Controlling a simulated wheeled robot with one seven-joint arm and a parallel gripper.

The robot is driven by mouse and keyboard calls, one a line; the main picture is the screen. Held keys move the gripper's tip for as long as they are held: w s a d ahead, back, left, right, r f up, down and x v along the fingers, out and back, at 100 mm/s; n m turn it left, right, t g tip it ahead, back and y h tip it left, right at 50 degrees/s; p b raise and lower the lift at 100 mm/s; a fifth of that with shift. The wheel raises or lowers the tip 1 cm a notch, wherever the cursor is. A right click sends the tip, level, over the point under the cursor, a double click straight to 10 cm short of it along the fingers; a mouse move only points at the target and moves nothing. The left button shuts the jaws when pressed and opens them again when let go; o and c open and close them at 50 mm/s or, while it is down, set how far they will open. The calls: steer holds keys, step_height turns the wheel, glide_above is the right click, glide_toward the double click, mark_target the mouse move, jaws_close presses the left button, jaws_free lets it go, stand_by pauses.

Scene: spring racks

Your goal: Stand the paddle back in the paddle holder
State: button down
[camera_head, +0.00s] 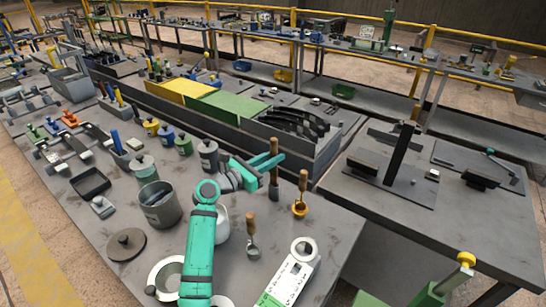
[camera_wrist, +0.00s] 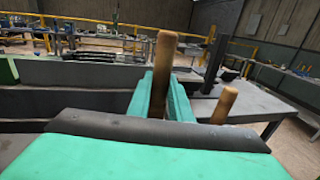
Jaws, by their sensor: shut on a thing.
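The paddle (camera_head: 274,180) is upright in my gripper (camera_head: 267,166), near the right end of the near bench. Its brown wooden handle (camera_wrist: 163,65) rises between the green fingers of my gripper (camera_wrist: 160,95) in the wrist view. The fingers are shut on the handle. The lower end of the paddle reaches down close to the bench top; I cannot tell whether it touches. I cannot pick out the paddle holder for certain.
A brass ladle (camera_head: 300,208) with a wooden handle stands just right of the paddle; its handle (camera_wrist: 224,105) shows right of my fingers. A metal dipper (camera_head: 253,250) is nearer. A grey bin wall (camera_head: 300,160) is behind. A grey bucket (camera_head: 160,211) stands left.

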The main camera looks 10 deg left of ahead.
steer(key=shift+f, duration=0.95)
